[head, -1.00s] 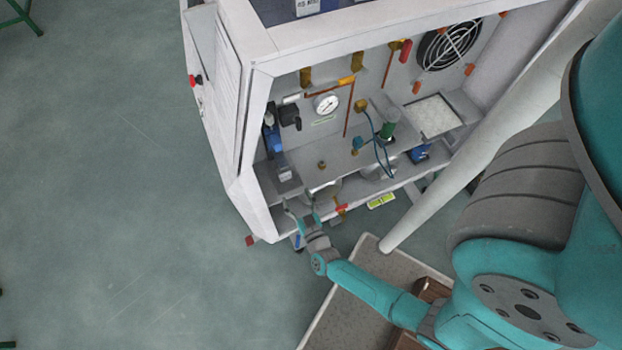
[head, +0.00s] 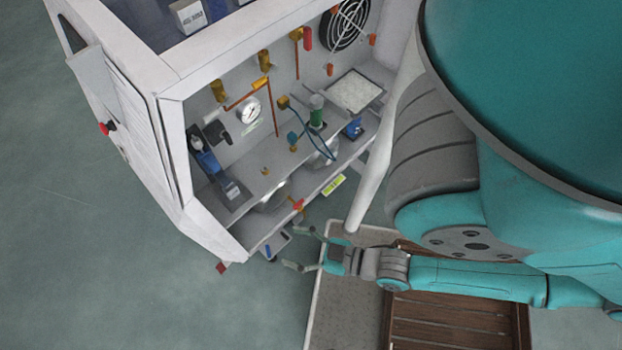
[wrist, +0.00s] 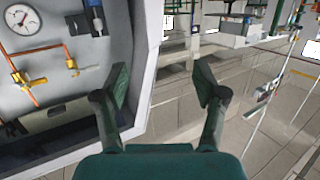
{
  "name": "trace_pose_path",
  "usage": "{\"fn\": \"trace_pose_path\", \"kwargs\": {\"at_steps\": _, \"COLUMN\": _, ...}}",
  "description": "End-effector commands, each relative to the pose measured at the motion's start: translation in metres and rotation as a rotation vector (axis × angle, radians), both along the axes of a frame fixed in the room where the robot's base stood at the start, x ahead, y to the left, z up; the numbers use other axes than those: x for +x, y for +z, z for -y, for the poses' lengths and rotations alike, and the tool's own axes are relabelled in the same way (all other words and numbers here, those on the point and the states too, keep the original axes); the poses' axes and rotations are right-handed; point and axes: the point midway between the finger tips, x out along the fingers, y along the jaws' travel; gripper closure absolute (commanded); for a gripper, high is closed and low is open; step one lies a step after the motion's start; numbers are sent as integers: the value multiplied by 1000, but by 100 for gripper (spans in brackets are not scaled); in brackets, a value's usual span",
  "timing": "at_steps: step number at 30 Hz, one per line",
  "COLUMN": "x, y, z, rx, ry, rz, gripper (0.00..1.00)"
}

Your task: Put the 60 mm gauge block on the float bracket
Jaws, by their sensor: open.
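My gripper (head: 303,250) is open and empty in the head view, just outside the lower right front edge of the generator cabinet. In the wrist view my gripper (wrist: 162,82) shows two spread fingers with nothing between them. A pale block with a printed label (head: 189,16) sits on the dark top of the cabinet, partly cut off by the picture's edge; it may be the gauge block, but its size cannot be read. A small grey labelled part (head: 232,190) is at the left of the inner shelf. I cannot make out which part is the float bracket.
The open cabinet (head: 172,130) holds a gauge (head: 249,110), copper pipes, a fan (head: 345,24) and a green-topped fitting (head: 317,115). A tray with brown slats (head: 440,330) lies under my arm. Floor at left is clear.

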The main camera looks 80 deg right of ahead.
Motion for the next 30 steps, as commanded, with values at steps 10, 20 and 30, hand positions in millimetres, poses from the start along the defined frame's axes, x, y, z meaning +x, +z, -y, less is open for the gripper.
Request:
{"fn": "trace_pose_path", "kwargs": {"at_steps": 10, "x": -36, "y": 96, "z": -17, "rx": -14, "ry": 89, "rz": -90, "gripper": 29}}
{"fn": "trace_pose_path", "kwargs": {"at_steps": 20, "x": -37, "y": 104, "z": -18, "rx": -16, "ry": 95, "rz": -98, "gripper": 29}}
{"fn": "trace_pose_path", "kwargs": {"at_steps": 30, "x": -37, "y": 104, "z": -18, "rx": -16, "ry": 95, "rz": -98, "gripper": 29}}
